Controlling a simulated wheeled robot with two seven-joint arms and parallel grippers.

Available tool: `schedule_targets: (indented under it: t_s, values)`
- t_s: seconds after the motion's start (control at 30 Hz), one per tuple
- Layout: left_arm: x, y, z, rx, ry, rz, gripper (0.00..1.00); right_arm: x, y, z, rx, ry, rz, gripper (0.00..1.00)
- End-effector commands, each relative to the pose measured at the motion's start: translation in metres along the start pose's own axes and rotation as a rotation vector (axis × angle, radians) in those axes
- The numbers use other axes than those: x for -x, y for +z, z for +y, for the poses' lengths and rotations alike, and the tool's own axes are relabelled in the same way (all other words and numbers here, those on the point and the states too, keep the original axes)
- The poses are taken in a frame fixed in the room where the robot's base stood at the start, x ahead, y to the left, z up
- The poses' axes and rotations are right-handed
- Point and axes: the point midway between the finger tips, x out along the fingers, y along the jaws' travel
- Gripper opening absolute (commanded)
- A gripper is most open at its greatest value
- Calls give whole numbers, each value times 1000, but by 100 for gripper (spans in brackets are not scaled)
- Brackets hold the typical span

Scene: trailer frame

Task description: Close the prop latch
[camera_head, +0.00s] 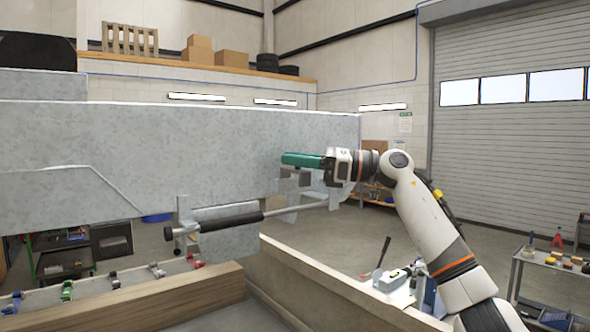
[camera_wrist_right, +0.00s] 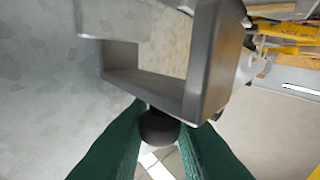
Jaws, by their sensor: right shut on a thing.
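My right gripper (camera_head: 286,159) has green fingers and reaches in from the right along the face of a grey metal panel (camera_head: 150,145). In the right wrist view its two fingers (camera_wrist_right: 159,122) are closed on a dark round knob (camera_wrist_right: 158,128). The knob sits under a grey metal bracket (camera_wrist_right: 150,90), taken to be part of the prop latch. In the head view the fingers hide the knob, and part of a bracket (camera_head: 289,178) shows just below them. A prop rod with a black sleeve (camera_head: 238,221) slopes below the panel. My left gripper is not in view.
A wooden beam (camera_head: 130,303) with several coloured clamps lies at the lower left. A pale frame rail (camera_head: 330,290) runs below my right arm. A tool cart (camera_head: 555,262) stands at the right, and a roller door (camera_head: 510,130) is behind. The floor between is mostly clear.

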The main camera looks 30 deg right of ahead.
Motion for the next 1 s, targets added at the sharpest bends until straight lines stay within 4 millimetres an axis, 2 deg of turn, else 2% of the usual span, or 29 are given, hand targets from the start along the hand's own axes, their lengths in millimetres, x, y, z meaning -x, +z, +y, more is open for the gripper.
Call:
schedule_targets:
  t_s: [0.03, 0.1, 0.5, 0.8, 1.0]
  values:
    - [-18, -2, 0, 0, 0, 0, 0, 3, 10, -3, 25, 1, 32, 0]
    - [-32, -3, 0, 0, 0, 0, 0, 6, 13, -5, 66, 1, 75, 0]
    - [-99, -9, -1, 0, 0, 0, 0, 20, 32, -19, 332, 2, 343, 0]
    - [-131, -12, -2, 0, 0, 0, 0, 25, 49, -25, 530, 2, 544, 0]
    - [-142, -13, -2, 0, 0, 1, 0, 28, 60, -27, 662, 2, 677, 0]
